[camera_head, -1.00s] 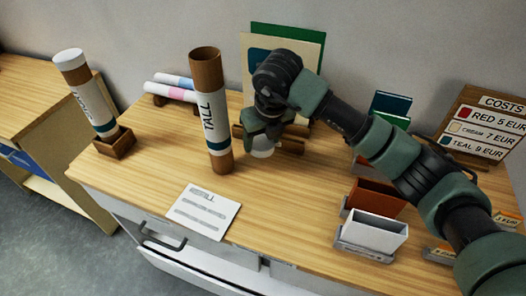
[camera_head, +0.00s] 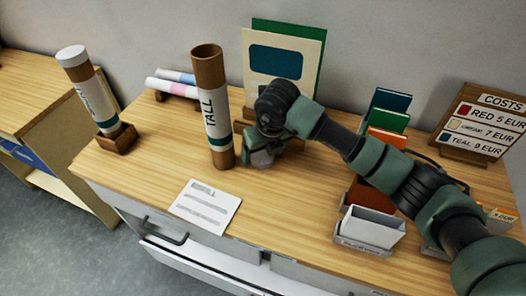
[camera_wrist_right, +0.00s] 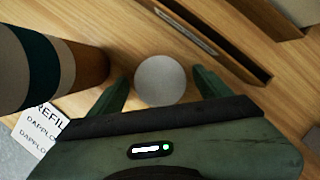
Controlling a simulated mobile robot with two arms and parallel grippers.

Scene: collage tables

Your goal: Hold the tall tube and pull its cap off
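The tall tube (camera_head: 211,110) stands upright on the wooden table, brown with a white "TALL" label and a teal band. Its top end is open, with no cap on it. Its side also shows at the left of the right wrist view (camera_wrist_right: 88,68). A round white cap (camera_wrist_right: 160,80) is on or just above the table, between the spread fingers of my right gripper (camera_wrist_right: 160,88), with narrow gaps at both sides. In the head view my right gripper (camera_head: 260,155) is low, just right of the tube's foot, and hides the cap. My left gripper is out of view.
A second capped tube (camera_head: 90,95) leans in a wooden holder at the left. A printed card (camera_head: 205,207) lies in front of the tall tube. Rolls (camera_head: 172,88) lie behind it, boards (camera_head: 285,60) stand at the back. Small boxes (camera_head: 370,228) stand at the right.

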